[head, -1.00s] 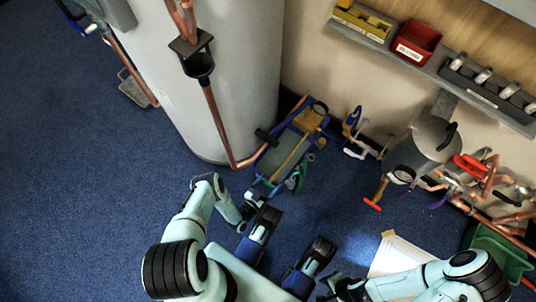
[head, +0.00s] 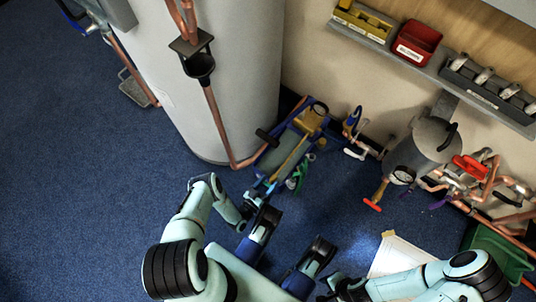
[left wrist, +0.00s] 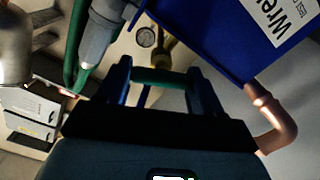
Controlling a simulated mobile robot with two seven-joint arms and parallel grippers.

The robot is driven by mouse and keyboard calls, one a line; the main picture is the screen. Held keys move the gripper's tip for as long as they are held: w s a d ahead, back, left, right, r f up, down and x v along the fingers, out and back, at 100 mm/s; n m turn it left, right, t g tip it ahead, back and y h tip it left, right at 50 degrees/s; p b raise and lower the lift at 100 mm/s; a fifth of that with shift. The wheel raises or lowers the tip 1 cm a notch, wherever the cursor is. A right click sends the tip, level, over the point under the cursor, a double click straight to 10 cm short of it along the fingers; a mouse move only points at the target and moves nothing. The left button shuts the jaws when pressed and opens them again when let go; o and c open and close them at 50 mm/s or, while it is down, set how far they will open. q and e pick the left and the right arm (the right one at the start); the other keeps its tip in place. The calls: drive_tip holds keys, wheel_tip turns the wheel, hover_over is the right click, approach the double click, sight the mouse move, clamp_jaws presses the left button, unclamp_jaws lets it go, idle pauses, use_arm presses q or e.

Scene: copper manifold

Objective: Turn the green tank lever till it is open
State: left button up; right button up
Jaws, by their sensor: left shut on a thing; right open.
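The green tank lever (left wrist: 163,77) shows in the left wrist view as a short green bar between my left fingers. My left gripper (left wrist: 163,88) is shut on it. In the head view my left gripper (head: 264,188) is small and dark, at the near end of the blue-framed assembly (head: 291,150) beside the grey tank (head: 228,80); the lever in its grip is hard to make out there. My right gripper (head: 332,288) is at the bottom of the head view, open, away from the lever and partly cut off.
In the left wrist view a blue bin (left wrist: 215,35) with a white label hangs close above the fingers. A round gauge (left wrist: 145,37) and a copper pipe (left wrist: 270,120) are nearby. In the head view a white board (head: 400,258) lies near my right arm. The blue floor at left is clear.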

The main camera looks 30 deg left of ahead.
use_arm(q)
drive_tip(key=n, duration=0.6)
drive_tip(key=shift+s+a+f+n, duration=0.1)
drive_tip(key=shift+a+f+n, duration=0.05)
drive_tip(key=shift+n, duration=0.15)
drive_tip(key=n, duration=0.6)
drive_tip(key=shift+f, duration=0.2)
drive_tip(key=shift+n, duration=0.4)
drive_tip(key=o, duration=1)
drive_tip(key=shift+c, duration=0.2)
use_arm(e)
drive_tip(key=shift+s, duration=0.15)
